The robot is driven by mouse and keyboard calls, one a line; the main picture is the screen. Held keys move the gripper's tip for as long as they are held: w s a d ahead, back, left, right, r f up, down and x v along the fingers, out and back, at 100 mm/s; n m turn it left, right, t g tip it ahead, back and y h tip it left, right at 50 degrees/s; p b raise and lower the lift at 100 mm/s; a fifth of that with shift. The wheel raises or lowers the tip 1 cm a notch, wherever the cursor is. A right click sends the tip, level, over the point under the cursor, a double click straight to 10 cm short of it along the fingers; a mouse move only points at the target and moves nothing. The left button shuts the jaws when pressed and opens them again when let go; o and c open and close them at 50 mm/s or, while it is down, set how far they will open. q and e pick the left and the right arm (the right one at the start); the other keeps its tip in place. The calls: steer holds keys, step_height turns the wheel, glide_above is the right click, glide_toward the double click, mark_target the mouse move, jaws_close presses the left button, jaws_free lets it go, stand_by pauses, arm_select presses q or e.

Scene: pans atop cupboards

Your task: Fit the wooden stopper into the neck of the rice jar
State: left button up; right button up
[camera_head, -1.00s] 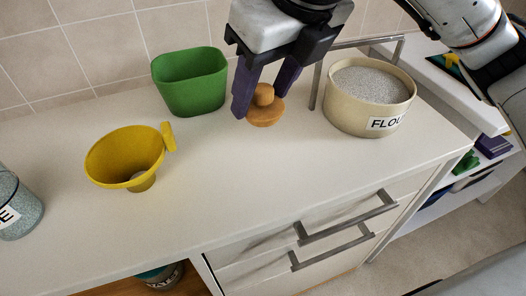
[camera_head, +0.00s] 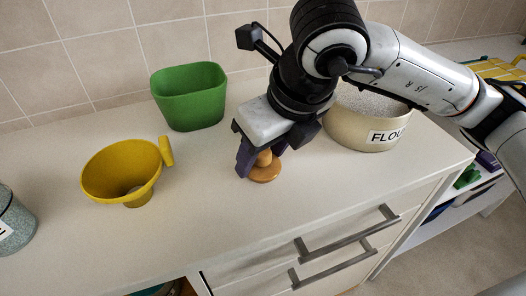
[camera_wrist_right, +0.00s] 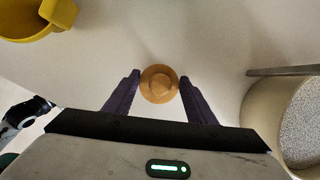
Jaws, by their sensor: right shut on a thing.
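The wooden stopper (camera_head: 266,173) is a round brown disc with a knob. In the right wrist view the stopper (camera_wrist_right: 159,84) sits between the two fingertips. I cannot tell whether its underside touches the counter. The rice jar (camera_head: 18,218), with bluish grains and a label ending in E, is cut off by the left edge in the head view.
A yellow funnel (camera_head: 122,172) stands between the jar and the stopper. A green container (camera_head: 189,98) is behind, near the tiled wall. A cream flour tub (camera_head: 362,132) is at the right, partly behind my right arm. The counter's front is clear, above drawers with metal handles.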

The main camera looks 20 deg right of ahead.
steer(key=shift+f, duration=0.2)
steer(key=o, duration=1)
steer(key=shift+r+p, duration=0.35)
steer(key=shift+p, duration=0.15)
steer(key=v, duration=0.9)
steer(key=shift+s+d+r, duration=0.1)
steer(key=shift+d+r, duration=0.15)
steer(key=shift+d, duration=0.05)
